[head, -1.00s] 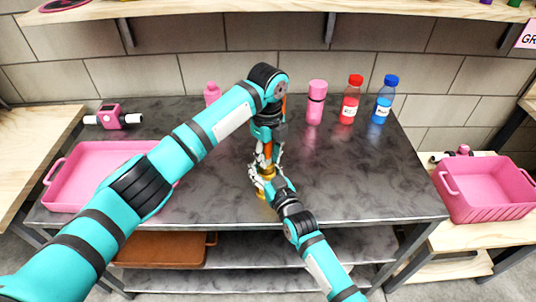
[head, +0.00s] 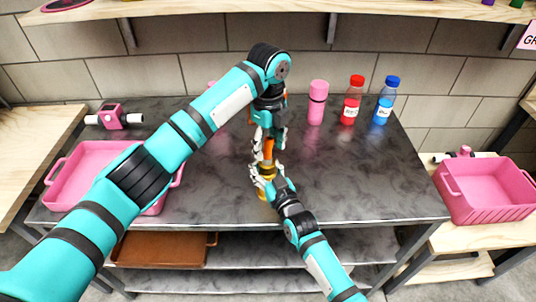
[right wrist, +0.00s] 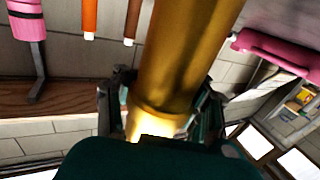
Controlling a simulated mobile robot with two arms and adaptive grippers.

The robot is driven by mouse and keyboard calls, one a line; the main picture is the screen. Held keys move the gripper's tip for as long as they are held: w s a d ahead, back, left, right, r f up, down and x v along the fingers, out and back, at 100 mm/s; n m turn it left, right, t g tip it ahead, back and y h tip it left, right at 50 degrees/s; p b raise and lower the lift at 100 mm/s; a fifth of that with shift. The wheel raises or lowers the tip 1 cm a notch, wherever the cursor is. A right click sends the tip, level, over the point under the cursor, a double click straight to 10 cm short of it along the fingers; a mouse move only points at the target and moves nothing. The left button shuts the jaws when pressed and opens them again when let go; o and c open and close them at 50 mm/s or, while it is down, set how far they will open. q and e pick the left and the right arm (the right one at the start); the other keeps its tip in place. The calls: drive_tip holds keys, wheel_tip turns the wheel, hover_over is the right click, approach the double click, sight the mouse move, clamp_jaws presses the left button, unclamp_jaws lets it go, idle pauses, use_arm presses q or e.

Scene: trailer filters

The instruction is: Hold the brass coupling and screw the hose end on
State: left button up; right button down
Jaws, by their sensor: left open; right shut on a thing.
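The brass coupling (head: 267,171) stands upright near the front middle of the dark table. My right gripper (head: 261,178) is shut on it from the front. The coupling fills the middle of the right wrist view (right wrist: 187,55), between the right fingers. The orange hose end (head: 268,149) is upright directly above the coupling, in line with it. Whether its thread is engaged cannot be told. My left gripper (head: 262,138) points down from above, open, with its fingers around the upper part of the hose end.
A pink tray (head: 62,178) stands at the left of the table, partly behind my left arm. A pink flask (head: 317,102), red bottle (head: 352,100) and blue bottle (head: 386,100) stand at the back right. The table's right side is clear.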

use_arm(q)
wheel_tip(320, 180, up, 8)
drive_tip(key=shift+f, duration=0.25)
use_arm(e)
drive_tip(key=c, duration=0.6)
unclamp_jaws()
drive_tip(key=shift+c, duration=0.2)
drive_tip(key=shift+d, duration=0.1)
drive_tip(key=v, duration=1.2)
